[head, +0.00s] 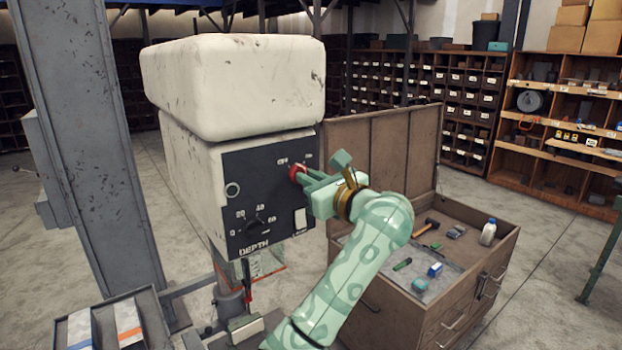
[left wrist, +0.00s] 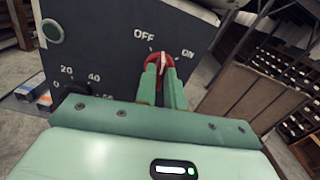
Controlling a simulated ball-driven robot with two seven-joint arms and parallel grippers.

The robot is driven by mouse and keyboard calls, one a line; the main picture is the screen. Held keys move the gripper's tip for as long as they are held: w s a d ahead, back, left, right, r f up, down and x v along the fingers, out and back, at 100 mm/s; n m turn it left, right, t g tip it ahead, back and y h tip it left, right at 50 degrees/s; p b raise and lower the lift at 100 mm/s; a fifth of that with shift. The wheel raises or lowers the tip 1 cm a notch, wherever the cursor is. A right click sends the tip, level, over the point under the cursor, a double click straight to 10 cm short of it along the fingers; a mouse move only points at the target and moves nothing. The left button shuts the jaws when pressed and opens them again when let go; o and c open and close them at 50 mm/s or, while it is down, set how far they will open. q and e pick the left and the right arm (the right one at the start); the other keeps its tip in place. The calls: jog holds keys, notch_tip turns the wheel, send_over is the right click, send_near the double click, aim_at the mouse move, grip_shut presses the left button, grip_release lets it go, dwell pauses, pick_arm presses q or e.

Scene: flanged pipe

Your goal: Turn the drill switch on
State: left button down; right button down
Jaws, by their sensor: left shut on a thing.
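The drill's white head (head: 235,85) carries a dark control panel (head: 262,180) on its front. The red switch (head: 297,172) is at the panel's upper right; in the left wrist view it shows as a red knob (left wrist: 172,58) below the OFF and ON labels. Its pale pointer seems to lie between the two marks. My left gripper (head: 305,177) is shut on the red switch, with its fingers (left wrist: 162,84) on either side of it; they hide the knob's lower part. My right gripper is not in view.
A depth dial (head: 257,224) and a pale rocker (head: 300,219) sit lower on the panel. An open wooden tool chest (head: 463,270) with tools stands at the right. A grey column (head: 92,130) rises at the left. Shelves line the back.

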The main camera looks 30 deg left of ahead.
pick_arm(q)
jog(key=shift+m, duration=0.3)
jog(key=shift+w+m+p, duration=0.15)
jog(key=shift+m+p, duration=3.45)
jog(key=shift+m, duration=1.3)
jog(key=c, duration=1.6)
grip_release()
jog(key=shift+c, duration=0.2)
jog(key=shift+o, duration=0.8)
jog(key=shift+w, duration=0.1)
jog(key=shift+d+f, duration=0.1)
